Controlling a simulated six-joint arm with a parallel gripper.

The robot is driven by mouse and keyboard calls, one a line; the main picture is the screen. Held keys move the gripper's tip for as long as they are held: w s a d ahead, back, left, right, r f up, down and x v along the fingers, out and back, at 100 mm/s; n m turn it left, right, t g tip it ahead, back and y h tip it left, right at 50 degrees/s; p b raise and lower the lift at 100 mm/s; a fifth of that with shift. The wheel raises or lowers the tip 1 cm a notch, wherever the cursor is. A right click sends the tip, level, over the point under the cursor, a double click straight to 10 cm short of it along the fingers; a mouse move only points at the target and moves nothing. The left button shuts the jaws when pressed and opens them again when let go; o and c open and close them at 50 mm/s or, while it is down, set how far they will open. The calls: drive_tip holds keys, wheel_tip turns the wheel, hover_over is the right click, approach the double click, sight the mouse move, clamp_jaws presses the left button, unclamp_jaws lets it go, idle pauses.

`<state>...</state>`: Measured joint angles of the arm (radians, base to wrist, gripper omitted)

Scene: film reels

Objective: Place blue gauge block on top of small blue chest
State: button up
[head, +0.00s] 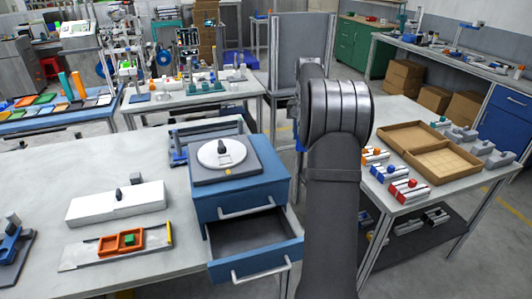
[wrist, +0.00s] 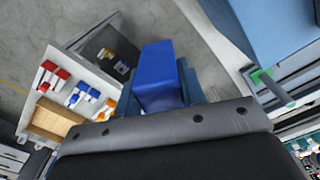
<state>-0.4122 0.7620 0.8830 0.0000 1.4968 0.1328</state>
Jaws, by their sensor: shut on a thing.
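The blue gauge block (wrist: 158,72) shows in the wrist view, held in my gripper (wrist: 162,95), which is shut on it. In the head view my arm hides most of the gripper; a small blue patch shows at the arm's left edge, and I cannot tell whether it is the block. The small blue chest (head: 235,205) stands at the right end of the left table, its lower drawer (head: 250,268) pulled open. A grey device with a round white dial (head: 222,153) sits on its top. Blue panels at the wrist view's top right (wrist: 275,30) seem to be the chest.
A white box (head: 115,204) and an orange tray with a green block (head: 122,241) lie left of the chest. A side table at right holds a cardboard tray (head: 428,152) and several coloured blocks on metal pieces (head: 393,174). A grey panel (head: 300,42) stands behind my arm.

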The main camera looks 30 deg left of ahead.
drive_tip(key=s+d+f+m, duration=0.1)
drive_tip(key=s+d+f, duration=0.3)
drive_tip(key=d+f, duration=0.45)
drive_tip(key=s+d+f+m, duration=0.1)
drive_tip(key=s+d+f, duration=0.2)
drive_tip(key=d+f, duration=0.55)
drive_tip(key=s+d+f+m, duration=0.1)
drive_tip(key=s+d+f, duration=0.3)
drive_tip(key=d+f, duration=0.45)
drive_tip(key=w+a+r, duration=0.4)
drive_tip(key=a+r, duration=0.2)
drive_tip(key=r, duration=0.2)
drive_tip(key=w+a+r, duration=0.3)
drive_tip(key=a+r, duration=0.3)
drive_tip(key=r, duration=0.3)
drive_tip(key=s+a+r, duration=0.2)
drive_tip(key=a+r, duration=0.4)
drive_tip(key=r, duration=0.5)
drive_tip(key=s+a+r, duration=0.2)
drive_tip(key=a+r, duration=0.4)
drive_tip(key=r, duration=0.4)
hover_over(265, 151)
wheel_tip(265, 151, down, 7)
drive_tip(key=shift+w+f, duration=0.1)
drive_tip(key=shift+f, duration=1.7)
